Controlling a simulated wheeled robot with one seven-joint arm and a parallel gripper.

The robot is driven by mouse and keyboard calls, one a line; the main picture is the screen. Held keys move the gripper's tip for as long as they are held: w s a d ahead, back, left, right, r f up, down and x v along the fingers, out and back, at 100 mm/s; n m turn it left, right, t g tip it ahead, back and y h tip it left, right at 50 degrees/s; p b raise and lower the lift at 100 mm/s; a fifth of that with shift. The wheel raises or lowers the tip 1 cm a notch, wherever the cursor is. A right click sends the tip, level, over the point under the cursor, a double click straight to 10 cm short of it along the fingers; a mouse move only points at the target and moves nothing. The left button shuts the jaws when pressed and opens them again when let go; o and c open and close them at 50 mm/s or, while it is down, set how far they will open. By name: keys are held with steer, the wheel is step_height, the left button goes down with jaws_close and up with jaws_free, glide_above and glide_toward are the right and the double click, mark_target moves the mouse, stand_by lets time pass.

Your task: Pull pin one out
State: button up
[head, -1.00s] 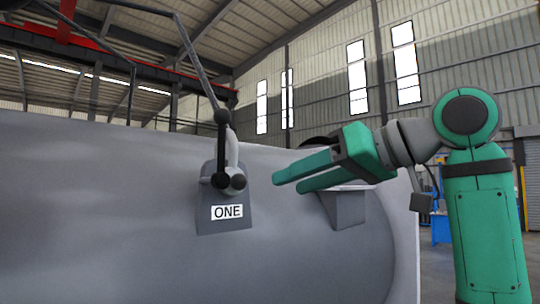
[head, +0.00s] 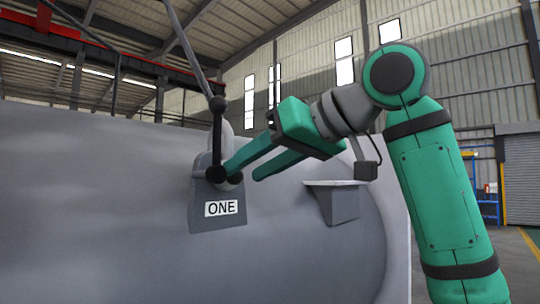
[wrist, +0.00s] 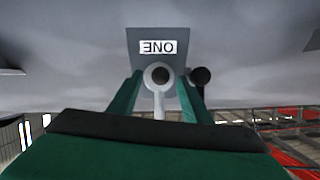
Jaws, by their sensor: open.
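A grey bracket labelled ONE (head: 218,215) stands on the big grey shell. A dark round end (head: 234,181), which looks like pin one, sticks out at its top beside a black ball (head: 215,174). In the wrist view the pin end (wrist: 158,74) is a pale ring with a dark centre, with a pale shank running from it. My gripper (head: 243,171) is open, its green fingers pointing at the bracket. In the wrist view the fingers (wrist: 158,84) lie on either side of the pin end; contact cannot be told. The nearer finger partly hides the bracket's top.
A black bar with ball ends (head: 217,138) rises beside the pin, and a grey line (head: 187,45) runs up from it. A second grey bracket (head: 337,203) juts from the shell (head: 100,220) to the right, below my arm.

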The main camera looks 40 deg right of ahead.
steer(key=shift+x, duration=1.05)
steer(key=shift+a, duration=0.1)
steer(key=shift+c, duration=0.7)
steer(key=shift+s, duration=0.1)
jaws_close()
steer(key=s, duration=1)
steer(key=shift+s+d, duration=0.35)
steer(key=shift+d, duration=0.15)
